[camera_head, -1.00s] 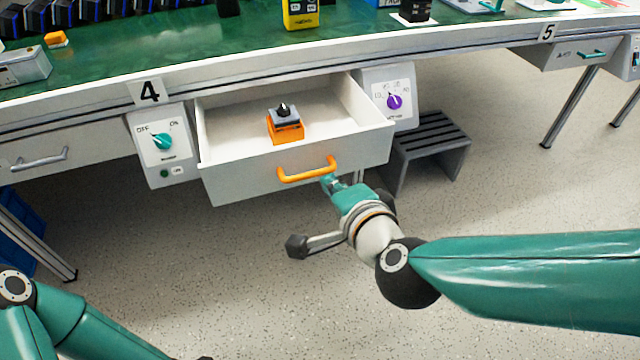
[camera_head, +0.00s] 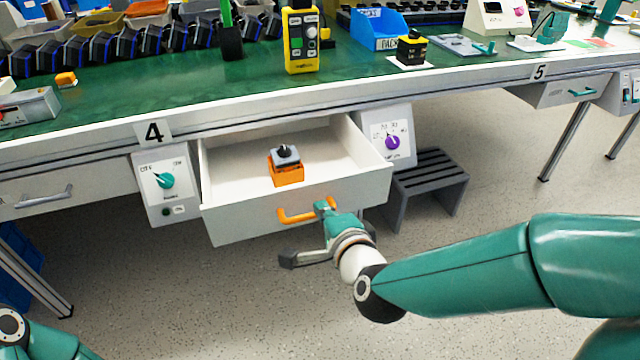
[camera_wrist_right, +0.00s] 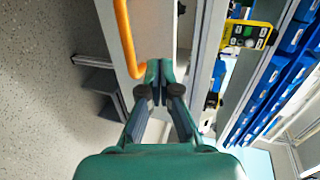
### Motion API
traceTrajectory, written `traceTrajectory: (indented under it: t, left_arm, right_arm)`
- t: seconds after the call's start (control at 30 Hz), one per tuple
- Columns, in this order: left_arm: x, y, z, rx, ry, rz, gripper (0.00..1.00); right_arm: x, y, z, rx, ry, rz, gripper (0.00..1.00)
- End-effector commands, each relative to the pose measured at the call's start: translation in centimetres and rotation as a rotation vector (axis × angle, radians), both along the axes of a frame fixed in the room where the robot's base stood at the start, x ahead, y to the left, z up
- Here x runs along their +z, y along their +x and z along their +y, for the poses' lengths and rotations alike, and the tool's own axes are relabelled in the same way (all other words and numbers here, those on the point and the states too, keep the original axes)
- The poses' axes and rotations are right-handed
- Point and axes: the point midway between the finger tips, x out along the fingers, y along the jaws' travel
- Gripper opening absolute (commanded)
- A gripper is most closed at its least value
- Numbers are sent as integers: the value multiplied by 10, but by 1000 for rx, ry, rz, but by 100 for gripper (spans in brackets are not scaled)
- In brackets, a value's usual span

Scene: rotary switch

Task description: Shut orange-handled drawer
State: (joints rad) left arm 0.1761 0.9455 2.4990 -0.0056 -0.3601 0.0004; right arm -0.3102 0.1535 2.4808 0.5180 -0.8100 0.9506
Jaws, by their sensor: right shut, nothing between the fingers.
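The white drawer (camera_head: 236,221) under the bench is open, pulled out toward me. Its orange handle (camera_head: 296,215) is on the front panel and also shows in the right wrist view (camera_wrist_right: 124,38). An orange and grey block with a black knob (camera_head: 286,168) sits inside the drawer. My right gripper (camera_head: 322,205) is at the right end of the handle, close to the drawer front. In the right wrist view its fingers (camera_wrist_right: 157,72) are shut and empty beside the handle, near the front panel; I cannot tell whether they touch. Only part of my left arm shows, its gripper out of view.
A teal rotary switch box (camera_head: 160,185) hangs left of the drawer and a purple one (camera_head: 390,141) right of it. A grey step stool (camera_head: 432,178) stands on the floor at right. The green bench top (camera_head: 200,85) holds tools and bins. Floor in front is clear.

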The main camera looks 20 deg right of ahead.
Motion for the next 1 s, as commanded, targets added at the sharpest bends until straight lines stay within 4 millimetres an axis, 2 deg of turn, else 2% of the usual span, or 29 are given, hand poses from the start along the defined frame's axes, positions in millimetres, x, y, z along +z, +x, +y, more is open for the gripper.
traceTrajectory:
  t: [0.03, 0.1, 0.33, 0.73, 0.77, 0.83, 1.0]
  left_arm:
    - [-7, 0, 0, 0, 0, 1, 100]
    - [-9, 0, 0, 1, 0, 1, 100]
    - [-10, 0, 0, 1, 0, 1, 100]
    - [-10, 0, 0, 1, 0, 1, 100]
    - [-10, 0, 1, 3, 0, 0, 100]
    - [-10, 0, 0, 1, 0, 1, 100]
    - [-11, 0, 0, 0, 0, 1, 100]
  right_arm:
    - [-7, 11, 0, -2, 0, -2, 0]
    - [-8, 24, 0, -2, 0, -4, 0]
    - [-6, 50, 1, -1, -1, -3, 0]
    - [-5, 56, 1, -2, -1, -4, 0]
    - [-5, 56, -18, -11, -2, -4, 0]
    - [-6, 56, -7, -4, -2, -3, 0]
    - [-6, 62, -7, -16, -1, -4, 0]
